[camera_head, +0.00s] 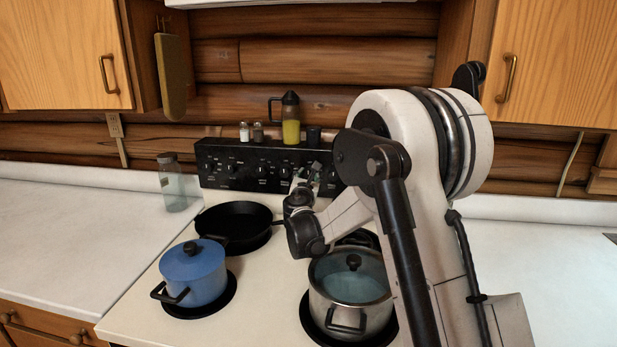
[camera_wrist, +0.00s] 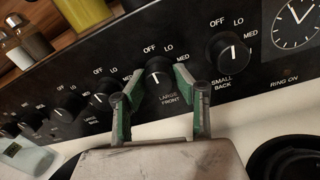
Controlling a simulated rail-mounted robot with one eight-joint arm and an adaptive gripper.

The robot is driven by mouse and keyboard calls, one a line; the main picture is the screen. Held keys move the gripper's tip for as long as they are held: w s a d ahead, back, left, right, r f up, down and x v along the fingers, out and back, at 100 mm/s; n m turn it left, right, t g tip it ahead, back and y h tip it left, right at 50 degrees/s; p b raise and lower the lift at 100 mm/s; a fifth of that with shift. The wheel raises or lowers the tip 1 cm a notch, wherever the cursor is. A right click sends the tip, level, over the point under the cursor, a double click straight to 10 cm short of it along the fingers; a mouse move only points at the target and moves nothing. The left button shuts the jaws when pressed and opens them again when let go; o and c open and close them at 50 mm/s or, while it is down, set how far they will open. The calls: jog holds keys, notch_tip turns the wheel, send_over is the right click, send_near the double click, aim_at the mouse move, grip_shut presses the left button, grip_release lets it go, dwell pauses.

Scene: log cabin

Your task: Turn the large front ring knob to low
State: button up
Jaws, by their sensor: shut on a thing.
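The large front ring knob (camera_wrist: 158,76) is a round black dial on the black control panel, with LARGE FRONT printed below it. OFF and LO are printed above it. Its white pointer mark points roughly upward, nearer OFF than LO. My gripper (camera_wrist: 156,78) has its green-padded fingers on either side of the knob and is shut on it. In the head view my gripper (camera_head: 305,176) reaches the panel at its right part and hides the knob there.
The small back knob (camera_wrist: 229,51) sits just right, and another knob (camera_wrist: 104,94) just left. Below the panel stand a black skillet (camera_head: 236,222), a blue lidded pot (camera_head: 193,275) and a steel pot (camera_head: 349,285). An oil bottle (camera_head: 291,125) and shakers stand on top.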

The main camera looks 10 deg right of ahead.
jog(key=m+b, duration=0.2)
jog(key=m, duration=0.1)
jog(key=shift+f+m, duration=0.1)
jog(key=shift+m, duration=0.2)
jog(key=shift+m+b, duration=0.95)
jog(key=shift+m, duration=1.15)
jog(key=o, duration=1.2)
jog(key=shift+c, duration=0.2)
jog(key=v, duration=1.2)
